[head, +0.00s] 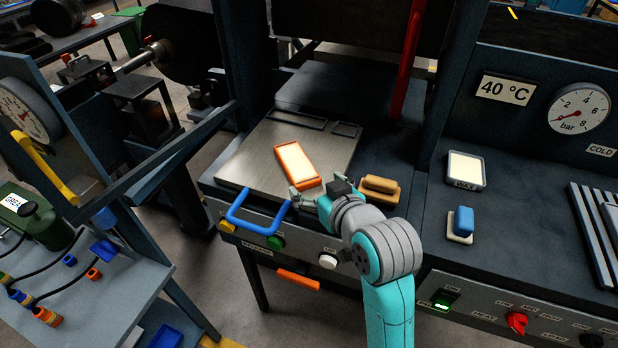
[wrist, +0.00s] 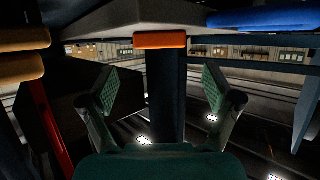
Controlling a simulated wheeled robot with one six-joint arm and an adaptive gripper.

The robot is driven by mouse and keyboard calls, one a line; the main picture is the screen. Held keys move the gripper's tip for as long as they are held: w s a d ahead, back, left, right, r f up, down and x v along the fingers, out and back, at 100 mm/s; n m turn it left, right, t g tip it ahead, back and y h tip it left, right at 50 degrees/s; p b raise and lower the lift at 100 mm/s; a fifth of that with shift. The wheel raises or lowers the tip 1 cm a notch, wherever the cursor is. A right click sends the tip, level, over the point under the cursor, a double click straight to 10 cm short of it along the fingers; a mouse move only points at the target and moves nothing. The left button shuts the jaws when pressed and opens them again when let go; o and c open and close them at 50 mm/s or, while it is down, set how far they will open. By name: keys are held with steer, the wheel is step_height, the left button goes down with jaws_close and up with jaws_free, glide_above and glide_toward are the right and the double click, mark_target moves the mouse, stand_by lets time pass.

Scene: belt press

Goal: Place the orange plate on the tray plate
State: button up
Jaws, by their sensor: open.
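The orange plate (head: 296,164), a flat orange block with a pale cream top, lies on the brushed-metal tray plate (head: 255,160), near its front right part. In the wrist view the orange plate (wrist: 160,40) shows as an orange edge ahead of and between my fingertips. My gripper (head: 306,189) is open at the near end of the orange plate. In the wrist view my gripper (wrist: 160,85) has its two green pads wide apart with nothing between them. The orange plate's exact contact with the tray plate is hard to see.
A blue handle (head: 238,214) sticks out at the tray's front left. A tan block (head: 380,188) stands right of my gripper. A red post (head: 405,60) rises behind. A wax tray (head: 466,170) and a blue-handled piece (head: 463,222) sit on the right bench.

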steer(key=v, duration=0.5)
steer(key=shift+s+d+r, duration=0.1)
steer(key=shift+s+r, duration=0.1)
steer(key=shift+s, duration=0.1)
